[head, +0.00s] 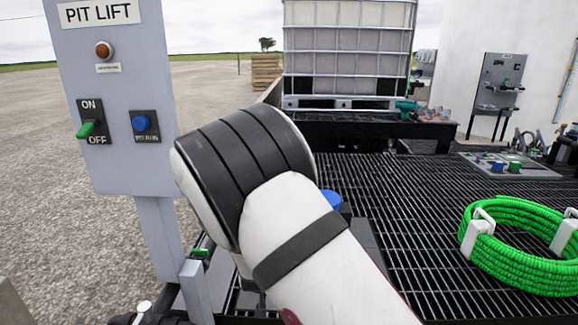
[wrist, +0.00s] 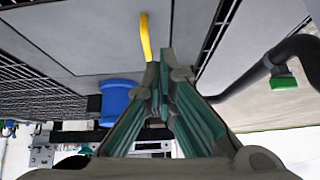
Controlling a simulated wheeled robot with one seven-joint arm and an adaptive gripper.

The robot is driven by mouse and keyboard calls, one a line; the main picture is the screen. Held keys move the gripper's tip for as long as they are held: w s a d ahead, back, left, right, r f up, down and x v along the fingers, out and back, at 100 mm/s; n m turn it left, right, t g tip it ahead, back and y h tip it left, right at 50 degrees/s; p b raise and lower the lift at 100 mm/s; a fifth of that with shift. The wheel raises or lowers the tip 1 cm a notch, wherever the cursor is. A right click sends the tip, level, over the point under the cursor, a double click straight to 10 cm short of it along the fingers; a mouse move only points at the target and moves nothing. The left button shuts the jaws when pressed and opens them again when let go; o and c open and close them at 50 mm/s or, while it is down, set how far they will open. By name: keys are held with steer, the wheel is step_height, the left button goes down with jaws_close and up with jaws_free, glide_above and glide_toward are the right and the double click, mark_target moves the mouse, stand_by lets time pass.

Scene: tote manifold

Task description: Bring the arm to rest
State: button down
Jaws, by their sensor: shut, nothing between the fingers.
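My arm, white with black bands, rises from the lower right in the head view and bends in front of the PIT LIFT panel (head: 150,180). It hides my gripper in that view. In the wrist view my gripper (wrist: 164,68) has its green fingers closed together at the tips, with nothing seen between them. A yellow bar (wrist: 146,38) shows just beyond the fingertips; I cannot tell whether they touch. A blue cylindrical thing (wrist: 120,100) is left of the fingers, and it or a similar blue part (head: 331,199) shows behind my arm in the head view.
The panel carries a green ON/OFF lever (head: 86,130) and a blue knob (head: 141,123). A coiled green hose (head: 525,285) lies on the black grating (head: 390,210) at right. A caged tank (head: 347,45) stands behind. A black pipe with a green handle (wrist: 284,82) is right of my gripper.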

steer(key=s+d+r+g+y, duration=0.1)
steer(key=s+d+r, duration=0.35)
steer(key=r, duration=0.35)
steer(key=s+d+r+g+y, duration=0.1)
steer(key=s+d+r+g, duration=0.15)
steer(key=s+r, duration=0.35)
steer(key=s+d+r+g+y, duration=0.1)
steer(key=s+d+r, duration=0.35)
steer(key=r, duration=0.45)
steer(key=s+d+r+g+h, duration=0.1)
steer(key=s+d+r, duration=0.1)
steer(key=s+d, duration=0.5)
steer(key=s+d+r+h, duration=0.1)
steer(key=s+d+r, duration=0.1)
steer(key=s, duration=0.9)
steer(key=s+d+r+g+h, duration=0.1)
steer(key=s+d+r, duration=0.1)
steer(key=s+d, duration=0.5)
step_height(320, 180, up, 17)
steer(key=s+a+n+t+p, duration=0.1)
steer(key=s+a+t+p, duration=0.1)
steer(key=p, duration=1.3)
steer(key=shift+t, duration=0.55)
